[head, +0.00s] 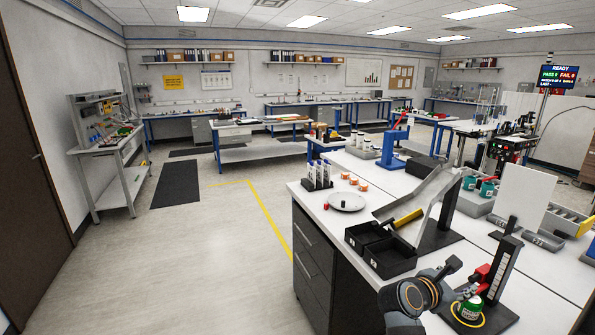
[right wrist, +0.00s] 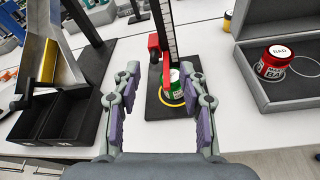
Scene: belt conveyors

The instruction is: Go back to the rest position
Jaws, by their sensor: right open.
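My right gripper (head: 459,280) is at the lower right of the head view, above the white bench. In the right wrist view its two fingers (right wrist: 161,80) stand wide apart with nothing between the pads. A green can with a white label (head: 471,307) stands upright beyond the fingertips, on the black base of a test stand with a red part. The can also shows in the right wrist view (right wrist: 174,84), inside a yellow ring and apart from the fingers. My left gripper is not in view.
The black stand (head: 499,268) rises close to my right gripper. Two black bins (head: 389,262) and a metal chute (head: 429,196) are to its left. A grey case (right wrist: 254,82) with a red "BAD" jar (right wrist: 276,63) lies to the right in the wrist view.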

